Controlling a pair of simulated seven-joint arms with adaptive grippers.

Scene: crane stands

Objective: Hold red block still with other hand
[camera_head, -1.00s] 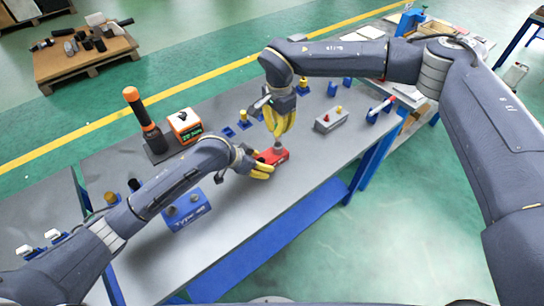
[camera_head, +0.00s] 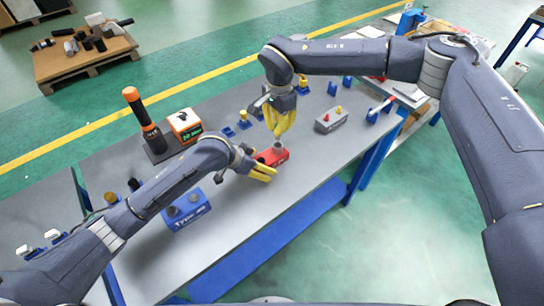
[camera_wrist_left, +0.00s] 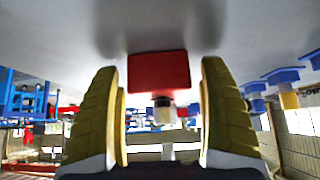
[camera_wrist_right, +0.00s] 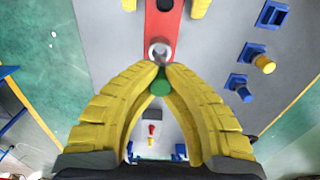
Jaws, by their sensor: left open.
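The red block (camera_head: 272,156) lies on the grey table, below my right gripper. In the left wrist view the red block (camera_wrist_left: 158,73) sits between my left fingers, with a gap on each side. My left gripper (camera_head: 264,172) is open at the block's near end. My right gripper (camera_head: 278,136) points down over the block. In the right wrist view its fingertips (camera_wrist_right: 160,70) close together on a slim grey part with a green round end (camera_wrist_right: 160,88). A pale ring-shaped collar (camera_wrist_right: 160,52) stands at the block's end. The fingers partly hide the grey part.
A blue box (camera_head: 186,210) stands near the left forearm. A grey box with red and yellow knobs (camera_head: 330,120) stands to the right. An orange display unit (camera_head: 185,124) and a black-and-orange tool (camera_head: 145,122) stand behind. The table's front right is clear.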

